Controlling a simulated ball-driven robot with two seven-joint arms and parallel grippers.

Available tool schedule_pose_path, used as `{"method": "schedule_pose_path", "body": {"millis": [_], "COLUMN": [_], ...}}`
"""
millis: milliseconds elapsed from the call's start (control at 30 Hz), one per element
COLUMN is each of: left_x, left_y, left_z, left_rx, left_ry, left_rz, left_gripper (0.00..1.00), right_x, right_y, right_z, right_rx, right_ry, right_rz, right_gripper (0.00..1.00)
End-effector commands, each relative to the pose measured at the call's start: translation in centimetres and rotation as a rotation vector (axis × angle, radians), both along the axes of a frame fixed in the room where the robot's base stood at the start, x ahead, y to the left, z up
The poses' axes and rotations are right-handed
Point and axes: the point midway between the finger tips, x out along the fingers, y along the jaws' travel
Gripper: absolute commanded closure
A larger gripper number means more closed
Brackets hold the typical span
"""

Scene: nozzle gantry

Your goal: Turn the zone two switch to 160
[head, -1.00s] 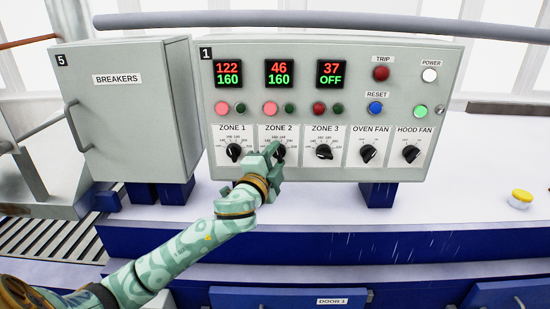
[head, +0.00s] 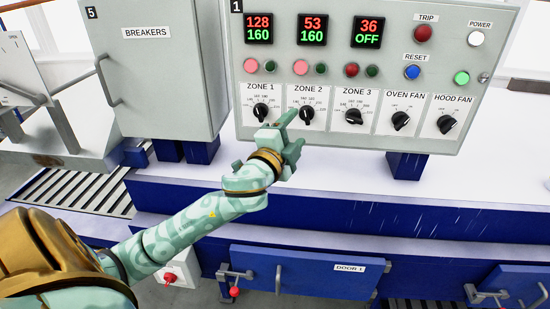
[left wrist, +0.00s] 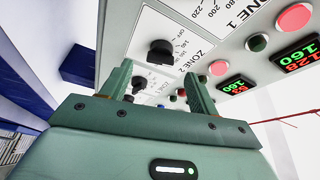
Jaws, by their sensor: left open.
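The zone 2 switch (head: 307,114) is a black knob on a white dial plate; it also shows in the left wrist view (left wrist: 160,51). Its pointer angle is too small to read surely. The zone 2 display (head: 313,30) shows red 53 over green 160. My left gripper (head: 287,133) is open and empty, below and left of the zone 2 switch in the head view, apparently apart from it. In the left wrist view its two fingers (left wrist: 159,82) stand apart with the knob beyond them. My right gripper is not in view.
The zone 1 switch (head: 260,114) and zone 3 switch (head: 354,117) flank it. The fan switches, trip button (head: 423,33) and reset button (head: 413,72) are right. The breakers cabinet (head: 155,75) stands left. The pale ledge (head: 340,172) below the panel is clear.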

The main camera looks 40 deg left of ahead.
Motion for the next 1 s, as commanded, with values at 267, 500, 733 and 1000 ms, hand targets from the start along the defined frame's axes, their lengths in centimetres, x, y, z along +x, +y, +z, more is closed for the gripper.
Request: {"method": "schedule_pose_path", "body": {"millis": [267, 500, 733, 1000], "left_x": [-7.9, -10.2, -10.7, -10.7], "left_y": [-1.4, -1.7, -1.9, -1.9], "left_z": [-1.3, -0.7, -1.1, -1.1], "left_rx": [-0.001, -0.003, 0.001, 0.000], "left_ry": [0.003, 0.003, 0.001, 0.001], "left_rz": [-0.002, 0.001, -0.001, -0.001], "left_gripper": [0.39, 0.39, 0.39, 0.39], "right_x": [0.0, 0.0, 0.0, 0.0], "right_y": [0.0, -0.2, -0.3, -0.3], "right_z": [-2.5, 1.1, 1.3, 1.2], "right_rx": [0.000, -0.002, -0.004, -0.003], "right_ry": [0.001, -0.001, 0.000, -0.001], "right_rz": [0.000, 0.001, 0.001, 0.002], "right_gripper": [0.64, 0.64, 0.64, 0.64]}}
